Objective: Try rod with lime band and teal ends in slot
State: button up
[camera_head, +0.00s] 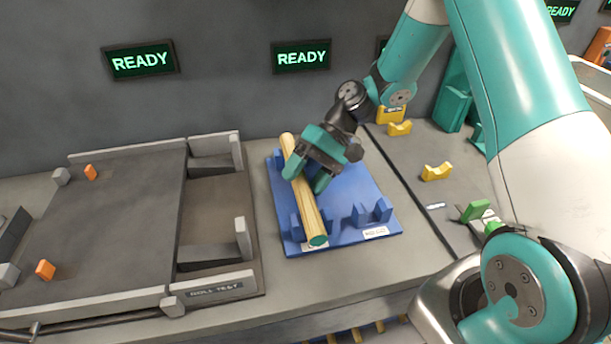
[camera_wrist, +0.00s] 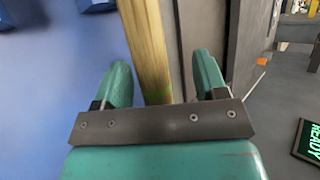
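A pale wooden rod (camera_head: 307,205) with a teal near end lies lengthwise on the left blue supports of a blue tray (camera_head: 345,190). In the wrist view the rod (camera_wrist: 146,40) runs between the fingers, with a faint lime band close to the gripper body. My gripper (camera_head: 306,178) is over the upper half of the rod, pointing down. Its teal fingers (camera_wrist: 162,82) are apart, one on each side of the rod, with a clear gap on the right side. The rod's far end has no clearly visible teal. I cannot tell which opening is the slot.
A grey fixture (camera_head: 110,230) labelled ROLL TEST stands left of the tray. Empty blue supports (camera_head: 372,213) stand on the tray's right half. Yellow cradles (camera_head: 437,172) and a green block (camera_head: 474,211) are on the right. READY screens (camera_head: 302,56) hang behind.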

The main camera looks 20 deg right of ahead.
jog(key=p+v, duration=0.2)
jog(key=v, duration=1.5)
jog(key=shift+d, duration=0.25)
jog(key=shift+a+r, duration=0.1)
jog(key=s+a+r+n+h, duration=0.1)
jog(key=s+a+r+n, duration=0.1)
jog(key=s+a+r, duration=0.35)
jog(key=s+a+r+n+h, duration=0.1)
jog(key=s+a+r+h, duration=0.15)
jog(key=a, duration=0.65)
jog(key=s+a+f+n+t+h, duration=0.1)
jog(key=s+a+n+t, duration=0.2)
jog(key=s, duration=1.2)
jog(key=shift+n, duration=0.7)
